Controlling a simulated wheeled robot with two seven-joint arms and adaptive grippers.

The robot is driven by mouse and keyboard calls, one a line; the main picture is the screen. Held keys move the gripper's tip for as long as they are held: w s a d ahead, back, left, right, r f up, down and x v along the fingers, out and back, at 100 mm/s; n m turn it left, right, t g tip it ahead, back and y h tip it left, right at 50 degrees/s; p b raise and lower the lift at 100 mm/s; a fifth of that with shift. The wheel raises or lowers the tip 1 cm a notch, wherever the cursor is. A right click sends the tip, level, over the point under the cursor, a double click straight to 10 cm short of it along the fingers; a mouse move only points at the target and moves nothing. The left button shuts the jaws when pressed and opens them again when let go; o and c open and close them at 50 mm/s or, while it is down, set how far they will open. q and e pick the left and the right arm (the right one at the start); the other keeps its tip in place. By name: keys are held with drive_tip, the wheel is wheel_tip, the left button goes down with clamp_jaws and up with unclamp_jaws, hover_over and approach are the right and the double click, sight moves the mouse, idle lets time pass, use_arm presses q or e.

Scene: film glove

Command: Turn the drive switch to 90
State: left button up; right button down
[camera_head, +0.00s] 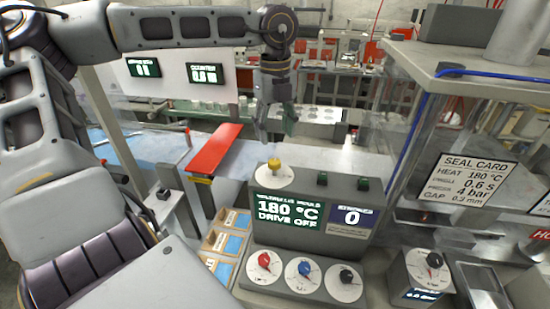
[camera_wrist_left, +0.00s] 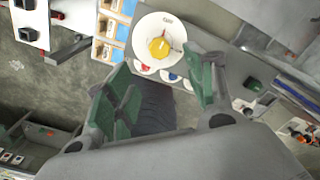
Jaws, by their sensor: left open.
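A yellow knob (camera_head: 274,165) stands on a round white dial (camera_head: 266,178) on top of the grey control box (camera_head: 309,185). The box's green display (camera_head: 287,210) reads 180 °C and DRIVE OFF; a second display (camera_head: 352,219) shows 0. My left gripper (camera_head: 277,131) points down above the yellow knob, apart from it. In the left wrist view the yellow knob (camera_wrist_left: 160,46) lies beyond the open green fingers (camera_wrist_left: 165,88), with nothing between them. My right gripper is out of view.
Red (camera_head: 264,259), blue (camera_head: 304,268) and black (camera_head: 346,275) knobs sit on the box's sloped front. A red plate (camera_head: 215,148) is at left; a clear-walled machine (camera_head: 440,150) and another dial box (camera_head: 424,275) stand at right.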

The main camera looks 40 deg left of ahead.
sight(275, 162)
use_arm(q)
wheel_tip(275, 162, down, 10)
drive_tip(key=shift+r+p, duration=0.15)
drive_tip(key=shift+p, duration=0.65)
drive_tip(key=shift+c, duration=0.3)
drive_tip(key=c, duration=0.9)
